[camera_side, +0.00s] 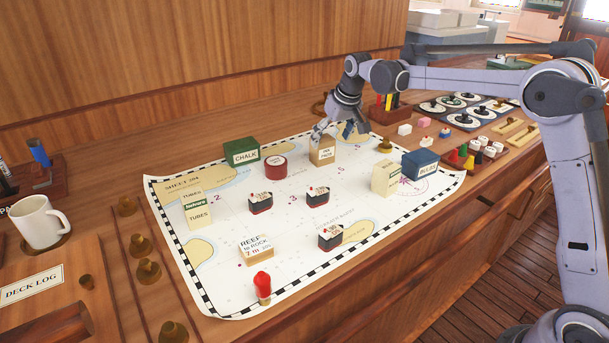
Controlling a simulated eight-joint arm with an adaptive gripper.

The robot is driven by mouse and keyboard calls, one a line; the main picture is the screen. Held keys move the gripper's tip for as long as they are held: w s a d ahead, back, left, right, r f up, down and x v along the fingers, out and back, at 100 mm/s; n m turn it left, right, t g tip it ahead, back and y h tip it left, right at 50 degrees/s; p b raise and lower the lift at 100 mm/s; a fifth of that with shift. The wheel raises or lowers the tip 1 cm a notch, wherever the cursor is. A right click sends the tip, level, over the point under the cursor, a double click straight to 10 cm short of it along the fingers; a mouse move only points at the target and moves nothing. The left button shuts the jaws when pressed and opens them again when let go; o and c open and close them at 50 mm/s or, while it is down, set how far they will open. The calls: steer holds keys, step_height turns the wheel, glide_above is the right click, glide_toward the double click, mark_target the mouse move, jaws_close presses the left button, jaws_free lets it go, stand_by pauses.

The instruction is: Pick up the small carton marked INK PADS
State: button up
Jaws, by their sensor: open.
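The small tan carton marked INK PADS (322,152) stands upright on the far part of the white chart sheet (300,230). My gripper (335,128) hangs just above and beside the carton's top, fingers pointing down. Its fingers look apart, with one near the carton's upper left edge and one to the right. I cannot tell whether either finger touches the carton. The carton's front label is in plain view.
Close by stand a round red tin (276,168), a green CHALK box (241,151), a cream carton (386,178) and a blue box (420,164). A brass knob (385,145) sits right of the carton. Small dark red-and-black blocks (318,196) stand nearer the front.

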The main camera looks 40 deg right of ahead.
mark_target(324, 152)
steer(key=shift+a+x, duration=0.25)
steer(key=shift+x, duration=1.3)
steer(key=shift+a+x, duration=0.2)
steer(key=shift+x, duration=1.35)
steer(key=c, duration=1.3)
